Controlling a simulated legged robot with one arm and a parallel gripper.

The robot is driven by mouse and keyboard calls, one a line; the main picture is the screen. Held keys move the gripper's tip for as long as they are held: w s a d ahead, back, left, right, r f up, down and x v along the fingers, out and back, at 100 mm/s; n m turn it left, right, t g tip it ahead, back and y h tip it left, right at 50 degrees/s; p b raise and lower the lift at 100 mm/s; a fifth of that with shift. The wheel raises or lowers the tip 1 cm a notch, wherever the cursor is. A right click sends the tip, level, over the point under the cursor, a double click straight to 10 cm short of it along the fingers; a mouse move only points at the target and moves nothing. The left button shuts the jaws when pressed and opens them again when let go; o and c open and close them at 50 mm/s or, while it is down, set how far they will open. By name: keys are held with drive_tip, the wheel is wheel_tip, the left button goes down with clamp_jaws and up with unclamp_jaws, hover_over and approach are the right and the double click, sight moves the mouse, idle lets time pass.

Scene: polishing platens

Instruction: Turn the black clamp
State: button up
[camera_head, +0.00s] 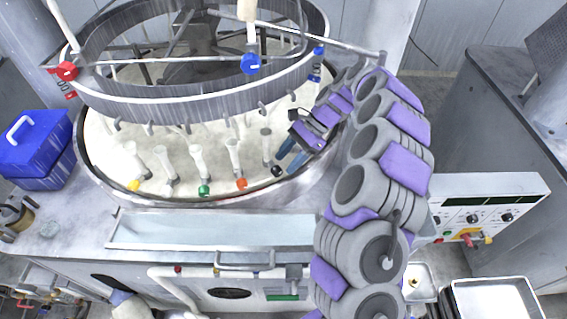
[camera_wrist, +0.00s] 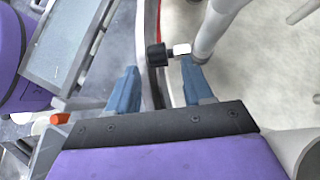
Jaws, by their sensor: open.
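The black clamp (camera_head: 277,171) is a small black knob at the foot of a pale upright post, near the front right rim of the round platen. In the wrist view the black clamp (camera_wrist: 156,56) lies just beyond and between my fingertips, with a short white piece to its right. My gripper (camera_head: 289,158) has blue fingers and is open and empty, just right of the clamp in the head view. In the wrist view my gripper (camera_wrist: 158,78) straddles the line to the clamp; I see no contact.
Several similar posts stand along the platen, with orange (camera_head: 241,184), green (camera_head: 204,190) and yellow (camera_head: 134,186) clamps. A grey metal ring (camera_head: 190,105) hangs above. A blue box (camera_head: 36,150) stands at left, a control panel (camera_head: 490,208) at right.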

drive_tip(key=v, duration=0.4)
drive_tip(key=shift+w+d+r, duration=0.2)
drive_tip(key=shift+c, duration=0.5)
